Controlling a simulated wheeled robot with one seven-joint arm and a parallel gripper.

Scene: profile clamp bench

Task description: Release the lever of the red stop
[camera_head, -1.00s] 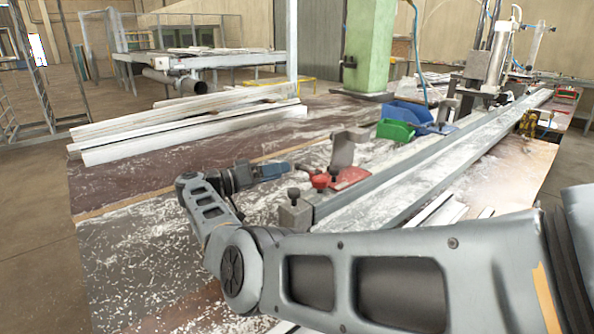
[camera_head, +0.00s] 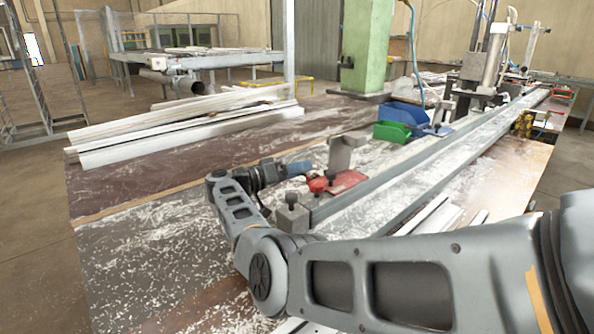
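The red stop (camera_head: 347,181) sits on the bench beside the long metal rail, near the middle of the view. Its lever with a round red knob (camera_head: 318,184) is on its left side. An upright grey block (camera_head: 342,153) stands just behind the red stop. My gripper (camera_head: 305,168) reaches in from the left, close to the red knob. Its fingertips are small and overlap the area by the knob. I cannot tell whether they touch it, or whether they are open or shut.
A grey clamp block with a dark knob (camera_head: 291,212) stands at the rail's near end. The metal rail (camera_head: 440,150) runs to the back right. Green (camera_head: 391,132) and blue (camera_head: 404,113) bins stand behind. White profiles (camera_head: 180,128) lie at the back left.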

